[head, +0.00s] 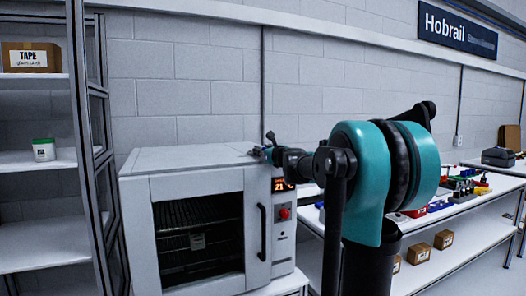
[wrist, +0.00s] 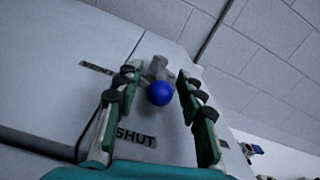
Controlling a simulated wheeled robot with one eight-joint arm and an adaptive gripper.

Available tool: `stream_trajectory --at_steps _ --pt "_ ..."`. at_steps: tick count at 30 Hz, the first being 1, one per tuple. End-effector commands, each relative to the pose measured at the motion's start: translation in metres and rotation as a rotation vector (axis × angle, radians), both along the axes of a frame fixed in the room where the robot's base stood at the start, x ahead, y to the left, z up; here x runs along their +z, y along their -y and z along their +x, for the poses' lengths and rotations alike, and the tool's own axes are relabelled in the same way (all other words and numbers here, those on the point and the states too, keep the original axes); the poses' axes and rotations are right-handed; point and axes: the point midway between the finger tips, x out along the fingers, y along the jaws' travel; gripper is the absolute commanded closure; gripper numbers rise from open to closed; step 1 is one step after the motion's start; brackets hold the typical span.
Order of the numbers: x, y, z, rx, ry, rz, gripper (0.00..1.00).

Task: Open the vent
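The vent lever (wrist: 155,68) is a grey fitting with a blue ball knob (wrist: 160,93) on top of the white oven (head: 190,157). A label reading SHUT (wrist: 136,138) lies on the oven top near the knob. Another label (wrist: 97,68) lies to the left; I cannot read it. My gripper (wrist: 158,75) is open, with one finger on each side of the blue knob and visible gaps between. In the head view my gripper (head: 268,150) is at the oven top's right rear; the vent is mostly hidden there.
The oven door (head: 254,188) is closed, with a black handle. A red button and lit display (head: 283,186) are at its right. A shelf rack (head: 30,160) stands left. A workbench (head: 470,205) with coloured parts stands right. A block wall is behind.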

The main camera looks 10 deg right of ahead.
Motion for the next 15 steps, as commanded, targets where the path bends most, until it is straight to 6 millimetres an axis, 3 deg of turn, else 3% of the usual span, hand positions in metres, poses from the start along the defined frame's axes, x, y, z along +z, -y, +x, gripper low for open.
stream_trajectory --at_steps 1,8,15 --pt "0.0000 0.0000 -0.0001 0.000 0.000 0.000 0.71" --pt "0.0000 0.0001 -0.0002 0.000 0.000 0.000 0.99" --pt "0.0000 0.0002 -0.0003 0.000 0.000 0.000 1.00"
